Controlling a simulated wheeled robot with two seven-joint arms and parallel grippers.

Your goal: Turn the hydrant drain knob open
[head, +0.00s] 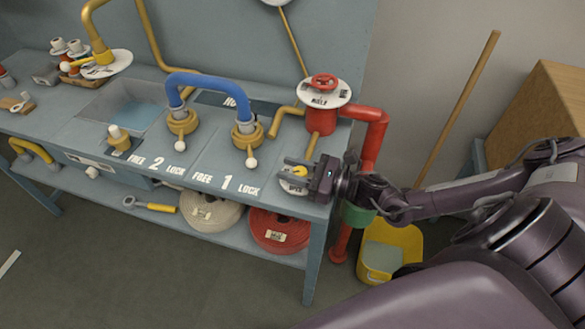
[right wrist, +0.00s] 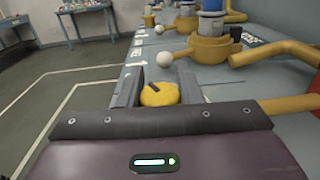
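The hydrant drain knob is a small round yellow knob (head: 299,171) with a dark mark on top, at the bench's front right corner. In the right wrist view the yellow knob (right wrist: 160,94) lies between my two fingers. My right gripper (head: 292,172) points left across the corner, its fingers apart on either side of the knob. The right gripper (right wrist: 160,90) looks open; whether a finger touches the knob I cannot tell. The red hydrant (head: 320,120) with a red handwheel (head: 323,82) stands just behind. My left gripper is not in view.
A blue hose (head: 205,80) joins two brass couplings with white-ball levers left of the knob. A yellow pipe (head: 312,146) runs down near the gripper. A red pipe (head: 372,135) stands at the right. A yellow bucket (head: 408,250) sits on the floor below.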

